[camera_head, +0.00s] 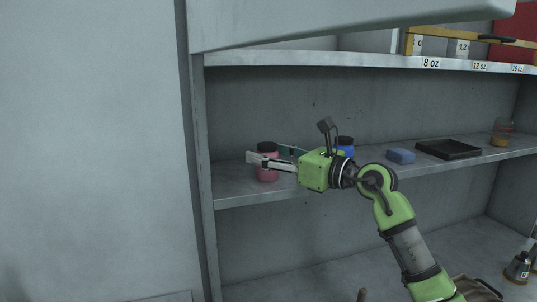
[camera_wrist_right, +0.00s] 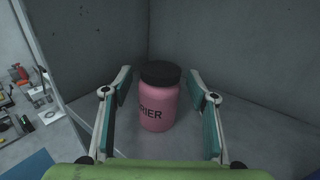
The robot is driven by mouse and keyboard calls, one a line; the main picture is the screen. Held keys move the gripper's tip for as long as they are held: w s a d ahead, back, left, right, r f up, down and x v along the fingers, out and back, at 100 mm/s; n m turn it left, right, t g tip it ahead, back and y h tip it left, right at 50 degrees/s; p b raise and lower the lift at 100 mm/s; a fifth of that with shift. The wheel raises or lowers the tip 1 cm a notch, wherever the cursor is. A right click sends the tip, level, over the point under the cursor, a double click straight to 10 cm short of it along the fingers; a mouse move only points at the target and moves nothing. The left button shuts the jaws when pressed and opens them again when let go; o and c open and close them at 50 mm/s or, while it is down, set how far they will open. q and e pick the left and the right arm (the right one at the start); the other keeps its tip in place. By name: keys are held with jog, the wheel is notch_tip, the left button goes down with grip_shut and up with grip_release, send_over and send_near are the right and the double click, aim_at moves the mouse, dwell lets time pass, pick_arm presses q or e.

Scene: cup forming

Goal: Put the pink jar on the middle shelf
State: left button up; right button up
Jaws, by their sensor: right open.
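The pink jar (camera_head: 268,175) with a black lid stands upright on the middle shelf (camera_head: 240,187), near its left end. In the right wrist view the jar (camera_wrist_right: 158,105) stands between and slightly beyond the fingers, with dark lettering on its side. My right gripper (camera_head: 267,157) is open around the jar in the head view; its fingers (camera_wrist_right: 160,110) show gaps to the jar on both sides in the wrist view. My left gripper is not in view.
A blue jar (camera_head: 346,147) with a dark lid stands behind my right wrist. A blue block (camera_head: 401,156), a black tray (camera_head: 448,148) and an amber container (camera_head: 501,132) sit farther right on this shelf. The cabinet's left side post (camera_head: 199,130) is close to the jar.

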jog(key=shift+r, duration=0.1)
jog(key=b+v, duration=0.4)
jog(key=v, duration=0.8)
jog(key=shift+s+a, duration=0.1)
